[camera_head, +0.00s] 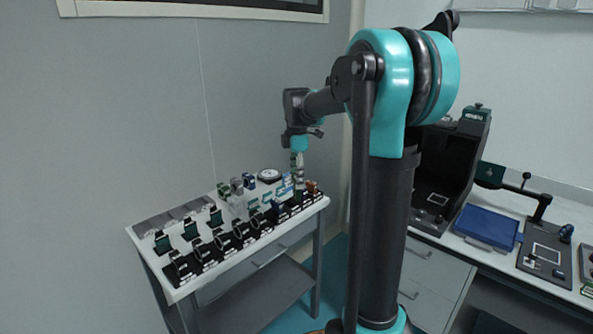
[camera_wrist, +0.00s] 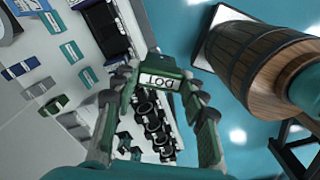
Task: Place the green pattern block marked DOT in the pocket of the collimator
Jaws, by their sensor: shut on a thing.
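The green pattern block (camera_wrist: 160,82) is between the fingertips of my gripper (camera_wrist: 159,86) in the wrist view. Its white label shows DOT upside down. My gripper is shut on the block, with one finger at each side of it. In the head view, my gripper (camera_head: 297,156) is above the far right part of the white cart, and the block is too small there to read. I cannot tell for sure which device is the collimator, and its pocket does not show clearly.
The white cart (camera_head: 150,236) holds a row of black ring mounts (camera_head: 221,240) and several small blocks. At right, a bench bears a tall black housing (camera_head: 447,165) and a blue tray (camera_head: 487,226). A brown barrel (camera_wrist: 250,60) shows in the wrist view.

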